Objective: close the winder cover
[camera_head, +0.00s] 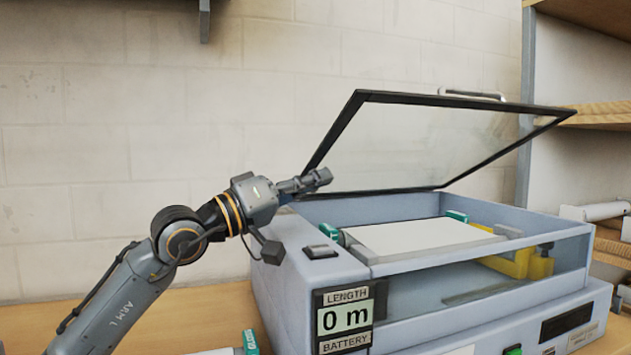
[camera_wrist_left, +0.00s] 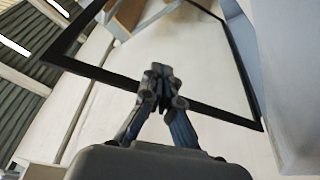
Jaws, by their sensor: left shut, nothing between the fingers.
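The winder cover (camera_head: 430,140) is a clear panel in a black frame. It stands tilted open above the grey laminator (camera_head: 330,280), with a metal handle (camera_head: 472,95) on its upper edge. My left gripper (camera_head: 325,176) is shut and empty at the cover's left side, near the lower left of the frame. In the left wrist view the gripper (camera_wrist_left: 160,72) shows shut in front of the cover's black frame (camera_wrist_left: 100,72). I cannot tell whether it touches the frame. My right gripper is not in view.
A white roll (camera_head: 420,238) with green end pieces lies inside the laminator, beside a yellow part (camera_head: 515,263). A display (camera_head: 345,318) reads "LENGTH 0 m". Wooden shelves (camera_head: 605,115) stand at the right. A pale block wall (camera_head: 120,120) is behind.

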